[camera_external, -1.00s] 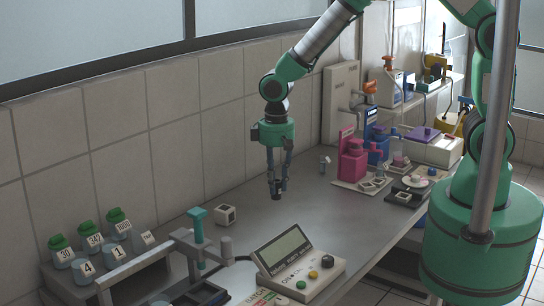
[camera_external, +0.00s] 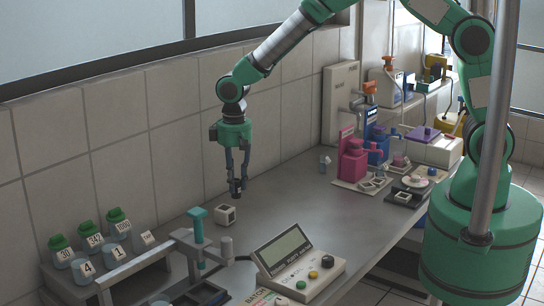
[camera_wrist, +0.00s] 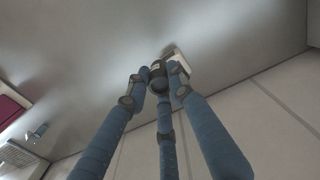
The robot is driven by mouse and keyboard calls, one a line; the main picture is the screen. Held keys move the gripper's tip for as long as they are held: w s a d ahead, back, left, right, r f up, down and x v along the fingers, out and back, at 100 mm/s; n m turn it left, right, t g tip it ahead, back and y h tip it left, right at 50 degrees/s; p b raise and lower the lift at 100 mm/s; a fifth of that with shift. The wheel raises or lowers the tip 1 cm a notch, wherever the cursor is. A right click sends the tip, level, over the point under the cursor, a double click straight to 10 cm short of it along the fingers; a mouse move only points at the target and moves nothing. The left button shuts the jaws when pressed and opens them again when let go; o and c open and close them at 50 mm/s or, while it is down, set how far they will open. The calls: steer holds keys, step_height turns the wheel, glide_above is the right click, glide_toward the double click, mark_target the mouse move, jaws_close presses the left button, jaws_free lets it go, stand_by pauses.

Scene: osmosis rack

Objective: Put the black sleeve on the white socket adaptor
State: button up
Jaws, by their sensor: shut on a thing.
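My gripper (camera_external: 237,183) points down above the bench, its fingers shut on the small black sleeve (camera_external: 238,193). In the wrist view the sleeve (camera_wrist: 158,83) sits between the fingertips of my gripper (camera_wrist: 157,92), which partly hide it. The white socket adaptor (camera_external: 226,215) is a small white block with dark openings, standing on the bench near the wall. In the external view it is just below and slightly left of the sleeve. In the wrist view the adaptor (camera_wrist: 178,60) shows behind the sleeve, partly covered. The sleeve appears above it; whether they touch is unclear.
A teal-topped stand (camera_external: 197,225) is left of the adaptor, with a grey console (camera_external: 300,262) in front. Numbered green-lidded jars (camera_external: 60,246) stand at the far left. A pink device (camera_external: 352,160) stands to the right. The bench between is mostly clear.

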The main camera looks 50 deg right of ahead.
steer(key=shift+w+a+f, duration=0.1)
steer(key=shift+w+a, duration=0.15)
steer(key=shift+w, duration=0.35)
steer(key=shift+w+a, duration=0.25)
steer(key=shift+w, duration=0.4)
steer(key=shift+w+a+f, duration=0.1)
steer(key=shift+w+a, duration=0.15)
steer(key=shift+w, duration=0.35)
steer(key=shift+f, duration=1.7)
steer(key=shift+f+b, duration=0.15)
steer(key=shift+b, duration=0.15)
steer(key=o, duration=0.8)
steer(key=shift+o, duration=0.2)
step_height(320, 180, up, 12)
steer(key=p, duration=0.1)
